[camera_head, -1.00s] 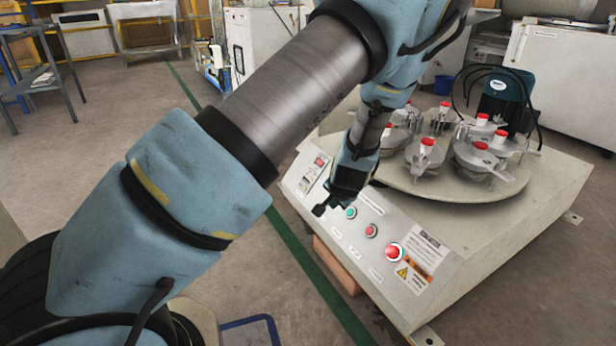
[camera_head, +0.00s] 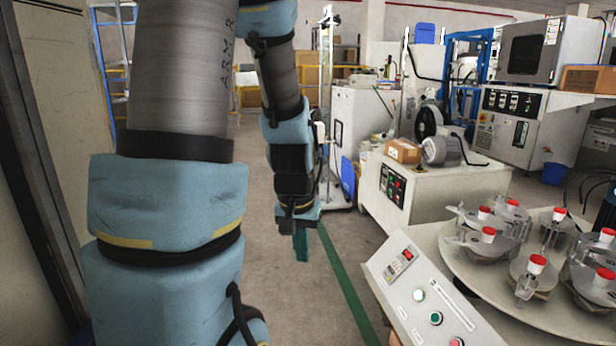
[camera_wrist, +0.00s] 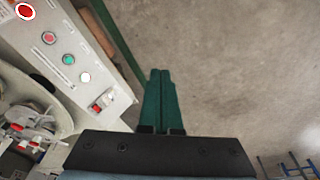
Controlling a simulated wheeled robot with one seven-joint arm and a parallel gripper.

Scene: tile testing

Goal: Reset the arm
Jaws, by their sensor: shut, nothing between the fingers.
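My arm stands raised on the left of the head view, with its forearm hanging down near the middle. My gripper (camera_head: 301,240) points down over bare floor, to the left of the testing machine and apart from it. In the wrist view my gripper (camera_wrist: 160,85) shows two green fingers lying side by side, shut with nothing between them.
The testing machine (camera_head: 450,235) stands at the lower right, with a button panel (camera_head: 425,300) and a round plate carrying several red-capped fixtures. Another machine (camera_head: 385,190) with a box and motor stands behind it. Bare floor (camera_head: 335,255) with a green line lies below my gripper.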

